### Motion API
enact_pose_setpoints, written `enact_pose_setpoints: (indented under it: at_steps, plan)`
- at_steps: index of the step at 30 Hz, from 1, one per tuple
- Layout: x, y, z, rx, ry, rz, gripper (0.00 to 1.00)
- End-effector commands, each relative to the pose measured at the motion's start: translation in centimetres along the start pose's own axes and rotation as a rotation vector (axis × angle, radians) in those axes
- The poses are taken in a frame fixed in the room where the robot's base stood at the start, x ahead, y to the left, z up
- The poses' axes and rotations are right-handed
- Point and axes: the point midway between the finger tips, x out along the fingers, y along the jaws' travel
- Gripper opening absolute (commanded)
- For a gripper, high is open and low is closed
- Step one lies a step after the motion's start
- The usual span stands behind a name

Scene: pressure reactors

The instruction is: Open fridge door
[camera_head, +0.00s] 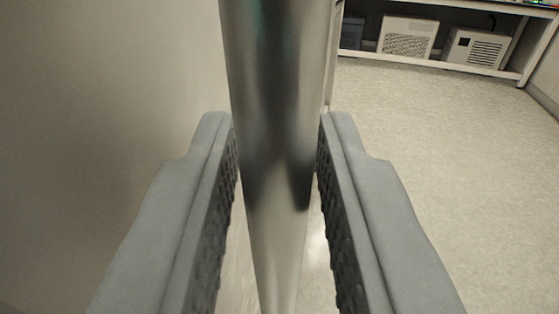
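A shiny metal bar-shaped handle (275,150) runs from the top edge to the bottom edge near the middle of the picture. It looks narrower toward the bottom. My gripper (277,118) has one grey finger on each side of the handle, with dark textured pads facing it. The fingertips appear very close to the handle's sides. Whether both pads press on it is not clear. A smooth pale beige surface (110,100), likely the fridge door, fills the left side.
Pale speckled floor (440,150) lies clear on the right. At the back right, a white-framed bench (440,67) has a low shelf with two white boxy units (407,37) and a darker one. A narrow pale vertical edge (333,60) stands just right of the handle.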

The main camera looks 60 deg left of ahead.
Motion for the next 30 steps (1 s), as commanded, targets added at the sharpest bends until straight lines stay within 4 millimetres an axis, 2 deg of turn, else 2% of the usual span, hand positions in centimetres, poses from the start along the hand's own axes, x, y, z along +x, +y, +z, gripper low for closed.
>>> enact_pose_setpoints:
  at_steps: [7,11,17,30]
  plan:
    - [-0.1,0.0,0.0,0.0,0.0,0.0,0.22]
    - [-0.8,0.0,0.0,0.0,0.0,0.002,0.22]
    - [-3.8,0.1,0.1,0.0,0.0,0.002,0.22]
    - [-12.6,0.1,0.1,-0.001,0.0,0.001,0.22]
